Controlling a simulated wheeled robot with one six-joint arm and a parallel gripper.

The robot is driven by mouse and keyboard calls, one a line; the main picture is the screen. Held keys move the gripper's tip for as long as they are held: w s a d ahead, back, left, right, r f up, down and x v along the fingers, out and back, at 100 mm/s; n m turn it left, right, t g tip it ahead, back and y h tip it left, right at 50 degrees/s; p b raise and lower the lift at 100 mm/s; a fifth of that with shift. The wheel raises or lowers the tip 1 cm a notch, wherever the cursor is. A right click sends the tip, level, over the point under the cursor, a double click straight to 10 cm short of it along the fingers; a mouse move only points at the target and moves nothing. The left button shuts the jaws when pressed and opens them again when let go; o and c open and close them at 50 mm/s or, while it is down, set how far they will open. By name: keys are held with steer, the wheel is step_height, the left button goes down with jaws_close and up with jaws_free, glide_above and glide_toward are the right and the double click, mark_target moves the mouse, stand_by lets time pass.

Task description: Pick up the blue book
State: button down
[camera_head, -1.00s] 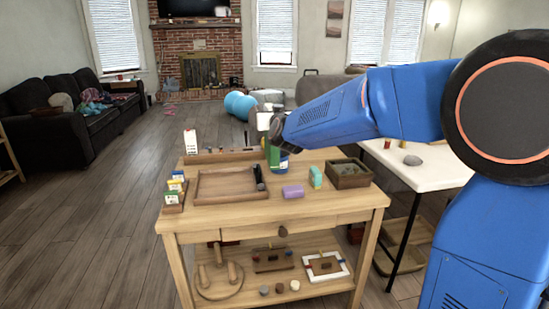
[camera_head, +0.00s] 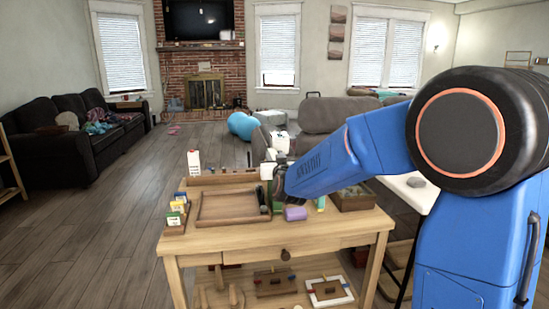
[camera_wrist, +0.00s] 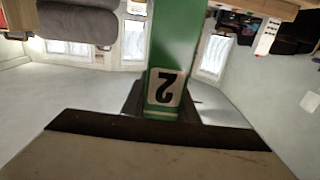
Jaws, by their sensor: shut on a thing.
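My gripper (camera_head: 278,190) is over the back of the wooden table (camera_head: 240,240), partly hidden by my arm in the head view. It is shut on a green, book-like block (camera_wrist: 178,45) with a white label reading 2, upside down in the wrist view. A dark finger (camera_wrist: 131,101) shows behind the block's end. A sliver of green (camera_head: 277,208) shows below the gripper in the head view. I cannot make out a blue book in either view now.
A wooden tray (camera_head: 232,219), a purple block (camera_head: 295,214) and a dark box (camera_head: 355,199) are on the tabletop. Small coloured boxes (camera_head: 175,213) stand at the left and a white carton (camera_head: 194,162) behind. A white table is at the right. Floor at left is clear.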

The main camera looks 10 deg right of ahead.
steer(key=c, duration=1.4)
jaws_free()
steer(key=shift+f, duration=0.1)
steer(key=shift+s, duration=0.25)
steer(key=s+d+f+g, duration=0.1)
steer(key=s+f+g, duration=0.1)
steer(key=s, duration=0.7)
steer(key=s+d+f+n+g+y, duration=0.1)
steer(key=s+d+f+g, duration=0.1)
steer(key=s, duration=0.8)
steer(key=s+d+f+g+y, duration=0.1)
steer(key=s+g, duration=0.1)
steer(key=s, duration=0.7)
steer(key=shift+s+d+f+g, duration=0.15)
steer(key=shift+d+f+g, duration=0.15)
steer(key=shift+d+f, duration=0.1)
steer(key=o, duration=0.3)
steer(key=s+d+f+g, duration=0.2)
steer(key=s, duration=0.6)
steer(key=s+d+f+g+h, duration=0.1)
steer(key=s+d+f+g, duration=0.1)
steer(key=s, duration=0.5)
steer(key=s+d+f+m+g+h, duration=0.1)
steer(key=s+d+f, duration=0.3)
steer(key=s, duration=0.4)
steer(key=shift+s+g, duration=0.3)
steer(key=shift+g, duration=0.5)
